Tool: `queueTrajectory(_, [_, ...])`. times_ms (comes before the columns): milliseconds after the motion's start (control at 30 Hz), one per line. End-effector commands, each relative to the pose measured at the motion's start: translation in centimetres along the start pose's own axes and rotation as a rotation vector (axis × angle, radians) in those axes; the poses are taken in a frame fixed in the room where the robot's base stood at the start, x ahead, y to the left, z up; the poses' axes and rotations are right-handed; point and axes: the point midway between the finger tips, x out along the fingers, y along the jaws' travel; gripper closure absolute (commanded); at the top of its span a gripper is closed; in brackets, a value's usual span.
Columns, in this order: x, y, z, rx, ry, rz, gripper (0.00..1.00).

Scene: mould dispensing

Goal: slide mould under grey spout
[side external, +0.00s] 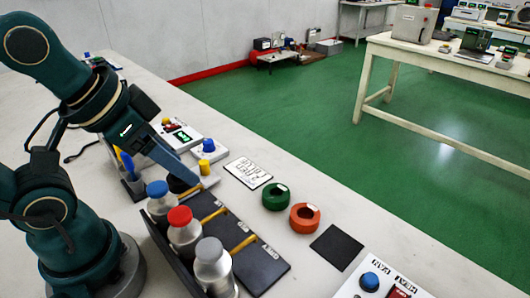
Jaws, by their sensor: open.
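Three bottles stand in a row along a black rack: blue-capped (158,200), red-capped (184,232) and grey-capped (212,268), the grey one nearest the camera. In front of them lies a dark platform (262,268) with yellow bars across it and small labels at its outer edge. No separate spout can be made out under the grey-capped bottle. My gripper (192,180) is open, low at the far end of the platform, beyond the blue-capped bottle. A dark rounded piece (178,185) shows beside its fingers; I cannot tell whether it is the mould or whether they touch.
A green ring (276,196), an orange ring (304,217), a black square pad (337,246) and a printed card (248,172) lie right of the platform. A blue-knobbed box (208,150) stands behind my gripper. A button panel (378,284) sits at front right.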

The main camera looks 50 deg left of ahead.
Motion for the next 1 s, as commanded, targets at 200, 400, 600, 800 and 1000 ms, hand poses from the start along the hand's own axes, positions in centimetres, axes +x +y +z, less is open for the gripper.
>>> queueTrajectory(200, [0.3,-1.6,-4.0,0.018,-0.054,-0.028,0.41])
queueTrajectory(400, [3.0,-4.6,-7.1,-0.018,-0.166,-0.057,0.41])
queueTrajectory(600, [7.1,-8.6,-8.4,-0.087,-0.295,-0.068,0.41])
queueTrajectory(800, [11.3,-12.4,-7.3,-0.177,-0.418,-0.061,0.41])
queueTrajectory(1000, [13.6,-14.0,-5.4,-0.245,-0.498,-0.048,0.41])
